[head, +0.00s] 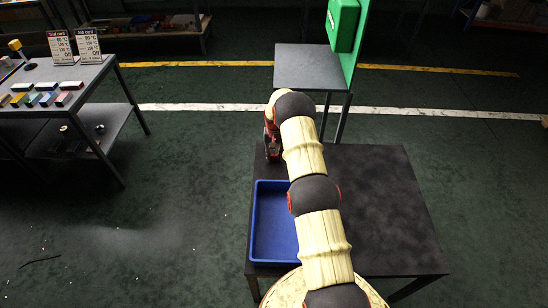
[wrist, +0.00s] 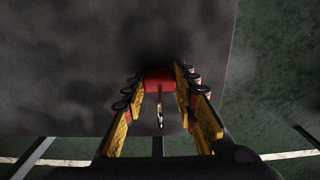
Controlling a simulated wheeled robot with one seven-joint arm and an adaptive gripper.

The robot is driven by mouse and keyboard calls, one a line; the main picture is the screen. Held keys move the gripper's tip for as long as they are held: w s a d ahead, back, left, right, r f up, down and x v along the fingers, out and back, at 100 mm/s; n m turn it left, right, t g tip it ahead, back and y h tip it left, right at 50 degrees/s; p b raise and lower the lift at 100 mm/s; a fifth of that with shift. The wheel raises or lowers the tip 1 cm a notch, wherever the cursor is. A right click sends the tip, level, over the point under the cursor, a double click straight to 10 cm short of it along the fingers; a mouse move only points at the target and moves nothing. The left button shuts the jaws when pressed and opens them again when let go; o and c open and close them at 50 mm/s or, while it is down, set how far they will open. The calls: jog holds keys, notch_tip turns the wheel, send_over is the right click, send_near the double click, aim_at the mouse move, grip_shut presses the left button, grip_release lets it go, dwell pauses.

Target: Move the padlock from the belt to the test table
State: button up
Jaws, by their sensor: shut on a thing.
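The padlock (wrist: 158,79) shows in the wrist view as a red body, with a thin metallic part, likely its shackle, pointing back toward my palm. My gripper (wrist: 159,84) is shut on it, with yellow and black fingers on both sides. In the head view my gripper (head: 272,150) is at the far left corner of a dark table (head: 390,200), and the padlock cannot be made out there. The wrist view shows a grey-black tabletop (wrist: 70,70) beneath the padlock; whether they touch I cannot tell. No belt is recognisable.
A blue tray (head: 256,225) sits on the dark table's left side, partly behind my arm. A small grey stand (head: 305,65) with a green panel (head: 357,45) and box is behind. A left table (head: 95,75) holds coloured blocks and cards. The dark table's right half is clear.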

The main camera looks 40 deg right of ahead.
jog(key=shift+w, duration=0.1)
jog(key=o, duration=0.7)
jog(key=shift+f, duration=0.25)
jog(key=o, duration=0.4)
jog(key=shift+o, duration=0.3)
jog(key=shift+r, duration=0.1)
